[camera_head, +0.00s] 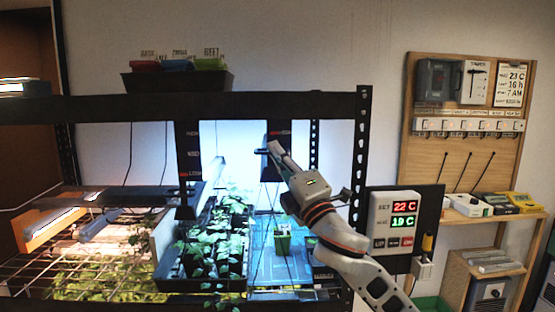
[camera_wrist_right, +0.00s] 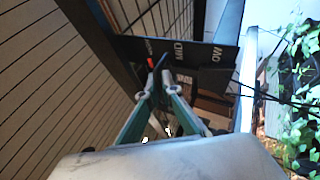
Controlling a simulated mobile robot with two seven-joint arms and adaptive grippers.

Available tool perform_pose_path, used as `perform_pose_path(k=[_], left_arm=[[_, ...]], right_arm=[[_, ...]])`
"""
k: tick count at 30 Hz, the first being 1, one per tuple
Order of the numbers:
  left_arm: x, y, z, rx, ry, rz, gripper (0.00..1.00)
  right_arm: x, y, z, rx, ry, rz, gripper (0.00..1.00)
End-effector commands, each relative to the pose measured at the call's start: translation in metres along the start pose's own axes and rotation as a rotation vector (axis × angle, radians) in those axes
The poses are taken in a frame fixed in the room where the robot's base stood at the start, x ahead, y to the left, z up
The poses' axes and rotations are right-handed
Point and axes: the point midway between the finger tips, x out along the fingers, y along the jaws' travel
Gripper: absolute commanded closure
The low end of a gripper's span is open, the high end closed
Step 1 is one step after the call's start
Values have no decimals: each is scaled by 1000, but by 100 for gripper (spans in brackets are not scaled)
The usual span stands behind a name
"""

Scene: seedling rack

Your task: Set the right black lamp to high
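The right black label plate (camera_head: 279,140) hangs from the rack's top beam, with a red mark near its top label. In the right wrist view the plate (camera_wrist_right: 190,52) reads MID and LOW, with a red mark close to my fingertips. My right gripper (camera_head: 272,149) is at the front of this plate and covers its lower part. Its fingertips (camera_wrist_right: 158,68) are drawn together at the plate; I cannot tell whether a lever is between them. The second black plate (camera_head: 188,160) hangs to the left, with its red mark by LOW. My left gripper is out of view.
The rack's right post (camera_head: 361,150) is close to my right arm. A SET display (camera_head: 394,222) is to the right. A black tray (camera_head: 178,82) sits above the top beam.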

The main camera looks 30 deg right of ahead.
Motion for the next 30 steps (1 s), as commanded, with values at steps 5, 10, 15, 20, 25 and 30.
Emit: perform_pose_path(k=[5, 10, 15, 20, 25, 30], left_arm=[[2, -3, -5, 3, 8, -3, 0], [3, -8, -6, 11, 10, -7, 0], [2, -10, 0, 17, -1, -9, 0], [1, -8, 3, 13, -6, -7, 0], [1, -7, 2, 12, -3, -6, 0], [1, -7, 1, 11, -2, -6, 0]], right_arm=[[2, 8, 5, -3, -8, 15, 87], [2, 6, 4, -2, -6, 13, 87], [1, 5, 3, -2, -5, 10, 87], [-6, 4, 2, -1, -4, 9, 87], [-27, 4, 2, -1, -4, 8, 87], [-51, 3, 2, -2, -5, 8, 87]])
